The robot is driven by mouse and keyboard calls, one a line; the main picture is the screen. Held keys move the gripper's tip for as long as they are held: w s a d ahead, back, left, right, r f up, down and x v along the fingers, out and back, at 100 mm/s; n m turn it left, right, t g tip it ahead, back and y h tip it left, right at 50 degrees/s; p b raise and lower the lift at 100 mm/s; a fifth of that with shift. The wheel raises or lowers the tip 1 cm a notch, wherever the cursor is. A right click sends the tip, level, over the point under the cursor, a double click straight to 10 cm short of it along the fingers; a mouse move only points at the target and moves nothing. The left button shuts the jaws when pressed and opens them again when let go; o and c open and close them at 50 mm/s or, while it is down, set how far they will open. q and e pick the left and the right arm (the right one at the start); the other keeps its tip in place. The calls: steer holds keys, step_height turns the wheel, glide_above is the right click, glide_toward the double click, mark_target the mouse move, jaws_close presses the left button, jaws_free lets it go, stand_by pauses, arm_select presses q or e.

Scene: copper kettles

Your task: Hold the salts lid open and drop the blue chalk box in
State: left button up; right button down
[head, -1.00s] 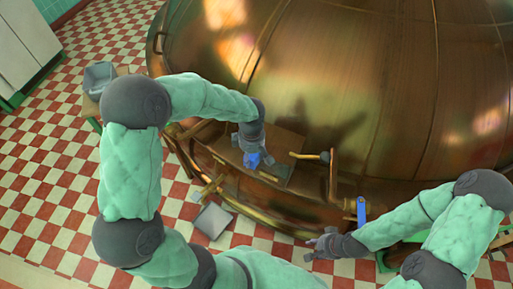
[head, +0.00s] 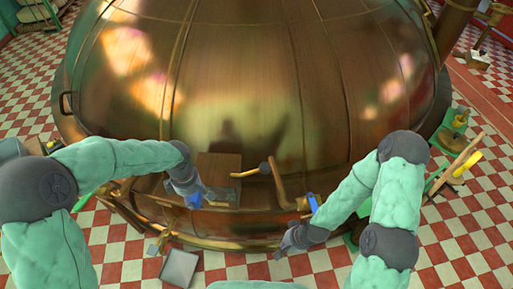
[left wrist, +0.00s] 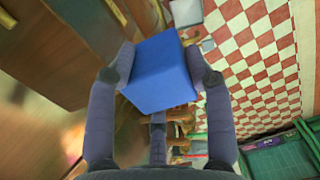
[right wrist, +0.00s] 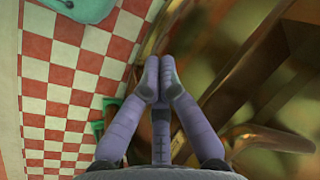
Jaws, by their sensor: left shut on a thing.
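The blue chalk box (left wrist: 160,75) is between the two fingers of my left gripper (left wrist: 158,78) in the left wrist view. In the head view my left gripper (head: 190,192) holds the box (head: 193,201) close to the copper kettle's front edge. A flat brown panel (head: 218,168), which looks like the salts lid, lies just behind it; I cannot tell whether it is open. My right gripper (head: 283,248) is low at the front, apart from the panel. In the right wrist view its fingertips (right wrist: 158,80) meet with nothing between them.
The large copper kettle (head: 240,80) fills the back. A bent pipe (head: 278,185) and a blue-handled valve (head: 313,202) stand between my grippers. A grey tray (head: 179,268) is at the front left.

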steer(key=w+r+m, duration=0.1)
steer(key=w+r, duration=0.1)
steer(key=w, duration=0.2)
steer(key=w+a+r+m+t, duration=0.1)
steer(key=w+r+m, duration=0.1)
steer(key=w, duration=0.3)
steer(key=w+r+m+t, duration=0.1)
steer(key=w+r, duration=0.2)
steer(key=w, duration=0.2)
steer(key=shift+w+a+m, duration=0.15)
steer(key=shift+m, duration=0.15)
step_height(320, 180, up, 25)
steer(key=m+g+h, duration=0.3)
steer(key=m+h, duration=0.1)
steer(key=m, duration=0.4)
glide_above(265, 165)
steer(key=shift+w+f, duration=0.15)
steer(key=shift+f, duration=2.65)
steer(key=shift+f, duration=0.1)
steer(key=shift+f, duration=0.75)
steer(key=shift+f, duration=0.2)
